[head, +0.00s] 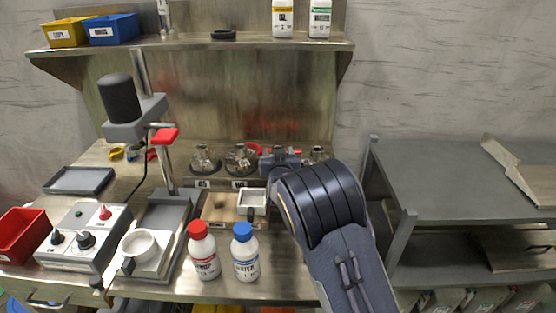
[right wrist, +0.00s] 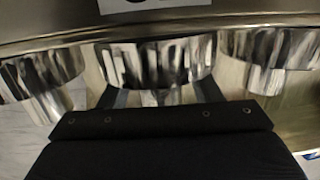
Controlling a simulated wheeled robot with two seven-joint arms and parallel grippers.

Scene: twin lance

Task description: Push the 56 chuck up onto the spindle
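The metal chucks stand in a row on the back rack. Two show left of my right gripper, a left one (head: 204,160) and a middle one (head: 240,158), and one shows to its right (head: 317,155). My right gripper (head: 280,160) is at the rack. In the right wrist view its two fingers (right wrist: 160,95) are apart, on either side of the stem of a shiny chuck (right wrist: 160,62). I see no clear contact. Which chuck is the 56 cannot be read. The stirrer head (head: 135,118) stands at left; its spindle is not clearly visible. My left gripper is out of view.
A red-capped bottle (head: 204,250) and a blue-capped bottle (head: 245,252) stand at the bench front. A control box (head: 85,238) and a white cup (head: 140,246) are at left. A shelf (head: 190,44) runs above. A grey side table (head: 450,180) is at right.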

